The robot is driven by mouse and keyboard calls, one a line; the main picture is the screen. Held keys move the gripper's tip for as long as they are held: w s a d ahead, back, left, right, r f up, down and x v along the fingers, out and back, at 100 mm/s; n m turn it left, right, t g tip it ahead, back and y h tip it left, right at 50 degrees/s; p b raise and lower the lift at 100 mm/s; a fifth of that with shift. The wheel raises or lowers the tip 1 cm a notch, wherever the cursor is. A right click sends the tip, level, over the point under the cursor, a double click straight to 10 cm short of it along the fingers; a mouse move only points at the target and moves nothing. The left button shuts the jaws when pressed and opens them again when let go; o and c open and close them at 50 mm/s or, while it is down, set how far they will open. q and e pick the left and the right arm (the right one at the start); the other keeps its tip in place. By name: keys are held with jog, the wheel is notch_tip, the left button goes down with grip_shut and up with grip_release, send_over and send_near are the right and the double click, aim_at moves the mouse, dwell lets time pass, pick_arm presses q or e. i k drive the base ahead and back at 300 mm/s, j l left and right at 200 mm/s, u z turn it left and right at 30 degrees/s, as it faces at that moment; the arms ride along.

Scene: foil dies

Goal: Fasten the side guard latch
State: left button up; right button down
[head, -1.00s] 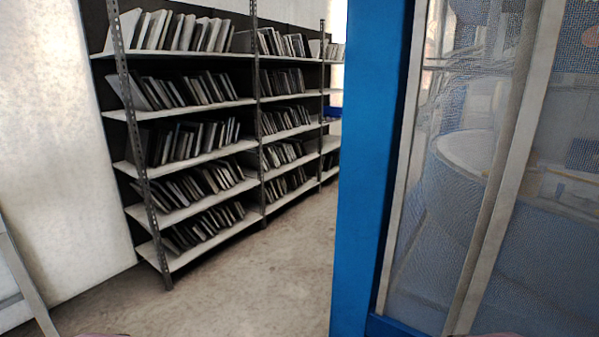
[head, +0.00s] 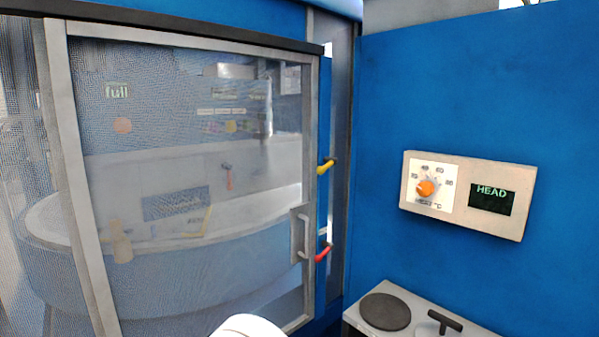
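The side guard (head: 185,38) is a grey-framed mesh door on the blue machine, in the left and middle of the head view. Its frame appears to sit against the post at its right side. A grey pull handle (head: 304,235) is on its right edge. Just right of the frame are a small yellow lever (head: 325,167) and a lower red lever (head: 322,254), both tilted. I cannot tell which is the latch or whether it is fastened. Neither of my grippers is in view.
A blue panel (head: 450,90) at the right bears a control box with an orange dial (head: 427,188) and a display reading HEAD (head: 492,198). Below is a pale ledge with a dark disc (head: 385,311) and a black T-handle (head: 444,321). A round tub (head: 190,270) shows through the mesh.

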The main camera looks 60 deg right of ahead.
aim_at(329, 161)
jog(key=z, duration=2.35)
